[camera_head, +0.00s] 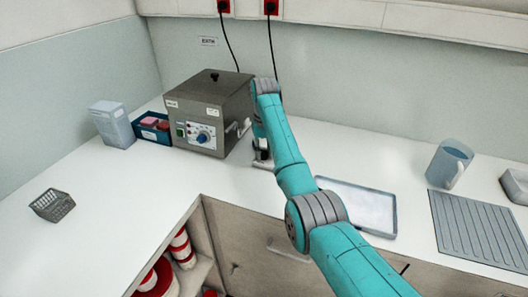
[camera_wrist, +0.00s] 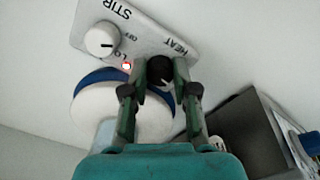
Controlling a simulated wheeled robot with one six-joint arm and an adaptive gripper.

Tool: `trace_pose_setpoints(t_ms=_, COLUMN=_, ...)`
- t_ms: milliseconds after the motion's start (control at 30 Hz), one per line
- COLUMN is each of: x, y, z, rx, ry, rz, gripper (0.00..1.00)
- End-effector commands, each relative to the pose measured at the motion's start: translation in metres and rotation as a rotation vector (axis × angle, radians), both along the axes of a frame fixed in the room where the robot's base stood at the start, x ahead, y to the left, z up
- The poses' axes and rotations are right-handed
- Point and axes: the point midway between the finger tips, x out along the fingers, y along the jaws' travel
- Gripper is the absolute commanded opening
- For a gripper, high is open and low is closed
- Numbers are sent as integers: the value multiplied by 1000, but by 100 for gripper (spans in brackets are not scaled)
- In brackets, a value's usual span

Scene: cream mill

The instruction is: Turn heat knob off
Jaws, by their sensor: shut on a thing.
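A light-coloured control panel (camera_wrist: 150,28) in the wrist view carries the words STIR and HEAT. The black heat knob (camera_wrist: 161,71) is below the HEAT label, with a white mark on its face. My gripper (camera_wrist: 158,84) has its two green fingers closed on either side of this knob. A white stir knob (camera_wrist: 101,39) sits to the left, next to the word OFF. A small red light (camera_wrist: 126,66) shows between the knobs. In the head view my gripper (camera_head: 262,150) is at the unit, which is mostly hidden by my arm.
A metal bath (camera_head: 210,108) with a blue dial stands close left of my gripper. A blue box (camera_head: 152,127) and grey carton (camera_head: 112,124) are farther left. A tray (camera_head: 362,207), jug (camera_head: 449,164) and ribbed mat (camera_head: 478,230) lie right. The left counter is mostly clear.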

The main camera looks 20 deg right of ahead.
Motion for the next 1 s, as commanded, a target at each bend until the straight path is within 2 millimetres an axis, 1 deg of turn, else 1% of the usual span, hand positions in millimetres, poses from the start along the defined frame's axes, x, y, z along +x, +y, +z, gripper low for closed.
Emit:
trace_pose_setpoints(t_ms=100, x=0, y=0, z=0, rx=1, ry=1, rz=63, gripper=0)
trace_pose_setpoints(t_ms=300, x=0, y=0, z=0, rx=1, ry=2, rz=132, gripper=0)
trace_pose_setpoints(t_ms=867, x=0, y=0, z=-1, rx=0, ry=2, rz=162, gripper=0)
trace_pose_setpoints(t_ms=900, x=0, y=0, z=-1, rx=0, ry=2, rz=162, gripper=33)
trace_pose_setpoints(t_ms=967, x=0, y=0, z=-1, rx=0, ry=2, rz=162, gripper=48)
trace_pose_setpoints(t_ms=1000, x=0, y=0, z=-1, rx=0, ry=2, rz=162, gripper=53)
